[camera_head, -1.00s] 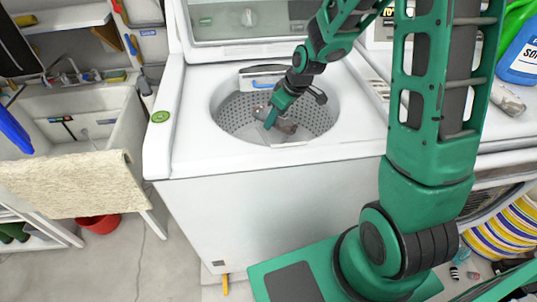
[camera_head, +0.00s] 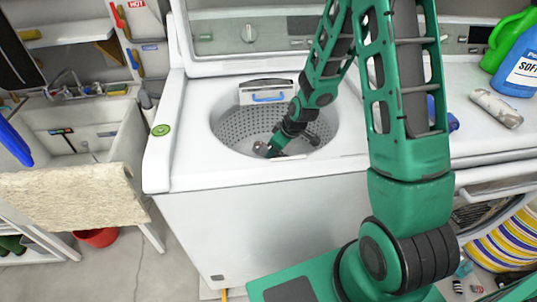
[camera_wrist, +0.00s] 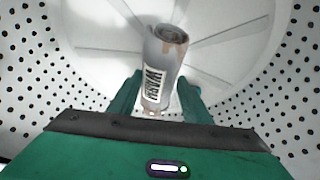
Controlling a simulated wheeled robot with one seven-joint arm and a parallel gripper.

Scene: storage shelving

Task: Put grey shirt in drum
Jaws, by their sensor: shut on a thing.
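The drum (camera_head: 235,124) is the round perforated tub of the open white washing machine (camera_head: 270,225). My gripper (camera_head: 266,151) is down inside the drum, near its front side. In the wrist view my gripper (camera_wrist: 158,98) is shut on a rolled grey cylinder with dark lettering, which I take as the grey shirt (camera_wrist: 165,55). The roll stands out between the two fingers, over the pale finned drum floor (camera_wrist: 225,45). In the head view the roll is mostly hidden by my gripper and the drum's front rim.
A similar pale grey roll (camera_head: 497,108) lies on the white machine at right, with a blue bottle (camera_head: 522,65) behind it. The raised lid (camera_head: 255,28) stands behind the drum. A sink (camera_head: 85,130) is at left. A striped basket (camera_head: 505,235) stands at lower right.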

